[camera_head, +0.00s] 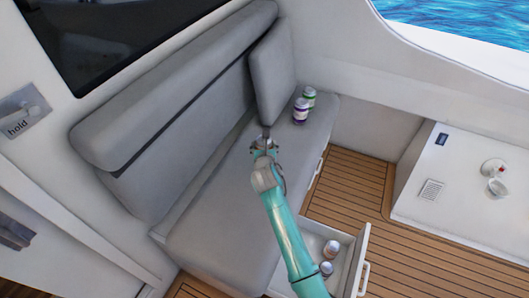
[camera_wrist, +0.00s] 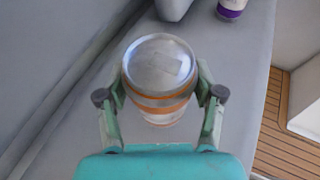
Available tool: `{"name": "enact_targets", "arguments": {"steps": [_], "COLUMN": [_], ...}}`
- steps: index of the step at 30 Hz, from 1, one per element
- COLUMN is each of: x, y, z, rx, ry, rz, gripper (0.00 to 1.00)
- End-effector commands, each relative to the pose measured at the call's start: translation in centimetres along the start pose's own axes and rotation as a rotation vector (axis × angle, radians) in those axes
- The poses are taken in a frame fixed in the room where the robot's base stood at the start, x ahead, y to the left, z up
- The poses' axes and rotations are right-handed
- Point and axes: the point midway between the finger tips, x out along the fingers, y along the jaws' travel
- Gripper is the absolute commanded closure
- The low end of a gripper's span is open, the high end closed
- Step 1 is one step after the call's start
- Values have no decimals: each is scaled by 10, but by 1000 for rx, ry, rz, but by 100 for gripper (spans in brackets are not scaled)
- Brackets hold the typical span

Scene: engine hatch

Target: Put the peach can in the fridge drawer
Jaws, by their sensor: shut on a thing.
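My gripper (camera_wrist: 161,98) is shut on a can with a silver lid and orange bands, the peach can (camera_wrist: 160,65), seen from above in the wrist view. In the head view my gripper (camera_head: 265,146) is over the grey bench seat, and the can is mostly hidden by it. I cannot tell whether the can touches the seat. The fridge drawer (camera_head: 364,255) is pulled open under the bench at the lower right. Two cans stand in it, one farther back (camera_head: 331,249) and one nearer (camera_head: 326,269), partly beside my arm.
A purple-banded can (camera_head: 300,112) and a green-banded can (camera_head: 309,96) stand on the grey bench (camera_head: 205,225) by the loose cushion (camera_head: 272,72). The purple can also shows in the wrist view (camera_wrist: 231,9). Wooden floor (camera_head: 345,190) lies clear between the bench and the white unit (camera_head: 465,200).

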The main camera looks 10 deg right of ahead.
Motion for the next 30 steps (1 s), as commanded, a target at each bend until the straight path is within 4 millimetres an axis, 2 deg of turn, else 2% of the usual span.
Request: {"name": "enact_targets", "arguments": {"steps": [4,10,22,23,24,25,26,30], "x": [4,13,16,16,16,16,16,16], "y": [0,0,0,0,0,0,0,0], "z": [-8,-32,-37,-38,-38,-38,-38,-38], "rx": [1,0,0,0,0,0,0,0], "ry": [0,0,-2,0,0,0,0,0], "rz": [0,1,1,0,0,0,0,0], "gripper": [85,85,85,28,18,11,8,8]}}
